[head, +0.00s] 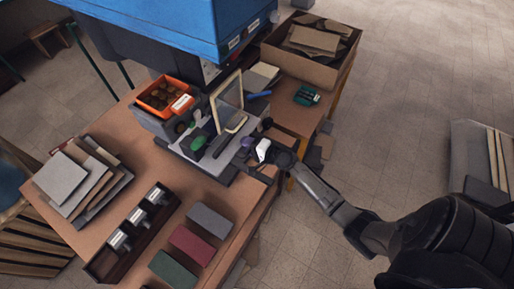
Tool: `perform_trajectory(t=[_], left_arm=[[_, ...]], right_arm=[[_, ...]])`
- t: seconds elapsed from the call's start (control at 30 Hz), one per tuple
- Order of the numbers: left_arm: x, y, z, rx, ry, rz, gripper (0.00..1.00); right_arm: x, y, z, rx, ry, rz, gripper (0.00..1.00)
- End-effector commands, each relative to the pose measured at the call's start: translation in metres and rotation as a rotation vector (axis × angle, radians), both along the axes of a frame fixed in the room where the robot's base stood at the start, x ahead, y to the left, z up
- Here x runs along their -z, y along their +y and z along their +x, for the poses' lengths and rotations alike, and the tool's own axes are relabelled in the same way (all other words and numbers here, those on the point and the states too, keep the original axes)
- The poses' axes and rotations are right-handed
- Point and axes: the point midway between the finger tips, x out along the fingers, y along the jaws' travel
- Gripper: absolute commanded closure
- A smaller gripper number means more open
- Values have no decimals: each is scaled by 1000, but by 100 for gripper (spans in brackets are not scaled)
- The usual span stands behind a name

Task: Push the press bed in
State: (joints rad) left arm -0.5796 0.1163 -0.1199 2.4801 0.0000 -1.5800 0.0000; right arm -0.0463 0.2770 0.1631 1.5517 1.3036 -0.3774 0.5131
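A grey press-like machine (219,158) stands on the brown table, with green knobs and an upright pale-framed panel (228,97). Its low grey bed lies at the near right of the machine, partly hidden by my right gripper. I cannot tell how far the bed is pulled out. My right gripper (257,155) is at the machine's right side, close to the bed and a small purple part. I cannot tell whether it touches them, and its fingers are too small to read. My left gripper is not in view.
A blue-topped unit (178,22) stands behind the machine. An orange tray (167,97) sits at its left. A cardboard box (309,43) is at the back right. Board stacks (62,178), a dark rack (131,235) and coloured covers (192,243) occupy the left and front.

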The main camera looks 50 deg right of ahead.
Motion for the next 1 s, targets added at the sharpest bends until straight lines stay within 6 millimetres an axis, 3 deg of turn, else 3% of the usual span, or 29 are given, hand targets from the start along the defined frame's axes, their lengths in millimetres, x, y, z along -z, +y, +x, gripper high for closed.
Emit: perform_trajectory(t=[0.6, 0.8, 1.0], left_arm=[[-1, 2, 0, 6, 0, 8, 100], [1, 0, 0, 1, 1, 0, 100], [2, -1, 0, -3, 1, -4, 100]], right_arm=[[-21, -18, -104, 1, 4, -2, 60], [-25, -21, -123, 0, 3, -1, 60], [-27, -22, -131, 0, 3, 0, 60]])
